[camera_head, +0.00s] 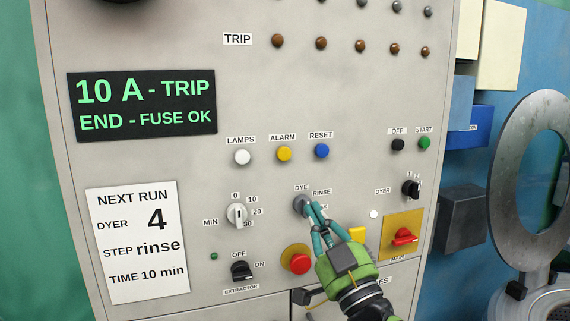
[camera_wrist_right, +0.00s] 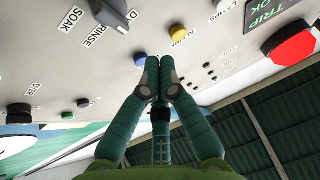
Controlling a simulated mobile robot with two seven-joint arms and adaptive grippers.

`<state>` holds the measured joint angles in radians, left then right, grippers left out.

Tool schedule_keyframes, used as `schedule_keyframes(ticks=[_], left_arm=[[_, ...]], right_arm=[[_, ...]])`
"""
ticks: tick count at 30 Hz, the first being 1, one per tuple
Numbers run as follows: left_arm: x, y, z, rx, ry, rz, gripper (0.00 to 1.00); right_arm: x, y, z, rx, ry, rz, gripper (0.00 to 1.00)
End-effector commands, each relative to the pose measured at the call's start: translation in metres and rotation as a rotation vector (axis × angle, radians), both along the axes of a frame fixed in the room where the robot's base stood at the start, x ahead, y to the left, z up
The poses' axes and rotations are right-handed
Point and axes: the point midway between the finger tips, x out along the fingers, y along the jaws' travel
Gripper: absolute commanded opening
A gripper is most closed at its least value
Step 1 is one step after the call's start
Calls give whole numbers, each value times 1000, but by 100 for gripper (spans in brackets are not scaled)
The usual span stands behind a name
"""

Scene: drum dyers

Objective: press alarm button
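The alarm button (camera_head: 284,153) is a yellow round button under the label ALARM, between the white lamps button (camera_head: 242,157) and the blue reset button (camera_head: 322,150). In the right wrist view the yellow button (camera_wrist_right: 179,33) shows just above and right of my fingertips, with the blue button (camera_wrist_right: 141,58) at their left. My right gripper (camera_head: 308,206) has its teal fingers together and empty, below the button row, over the edge of the DYE/RINSE selector. In the wrist view my right gripper (camera_wrist_right: 159,62) points at the panel. Contact cannot be told. My left gripper is out of view.
A red mushroom button (camera_head: 300,263) and the extractor switch (camera_head: 243,271) sit low on the panel. The red main switch (camera_head: 404,237) and dyer switch (camera_head: 411,188) are at the right. A display (camera_head: 146,104) and a paper note (camera_head: 138,243) are at the left.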

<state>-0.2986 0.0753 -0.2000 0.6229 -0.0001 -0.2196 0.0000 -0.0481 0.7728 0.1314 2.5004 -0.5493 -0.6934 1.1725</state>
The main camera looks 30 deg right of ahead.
Motion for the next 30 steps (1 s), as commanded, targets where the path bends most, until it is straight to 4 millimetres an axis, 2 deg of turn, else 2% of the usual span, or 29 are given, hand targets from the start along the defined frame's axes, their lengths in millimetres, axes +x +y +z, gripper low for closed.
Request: schedule_keyframes(ticks=[1,3,6,9,13,23,30], left_arm=[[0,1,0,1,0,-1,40],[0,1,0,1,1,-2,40],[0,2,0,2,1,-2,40],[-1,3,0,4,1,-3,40],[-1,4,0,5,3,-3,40],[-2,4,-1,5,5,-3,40],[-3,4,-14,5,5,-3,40]], right_arm=[[-5,6,20,-22,-56,30,0],[-12,13,42,-43,-121,72,0],[-20,22,64,-71,-186,122,0],[-26,28,77,-89,-223,154,0],[-29,31,83,-96,-241,169,0],[-28,31,82,-96,-240,169,0],[-9,27,80,-97,-242,170,0]])
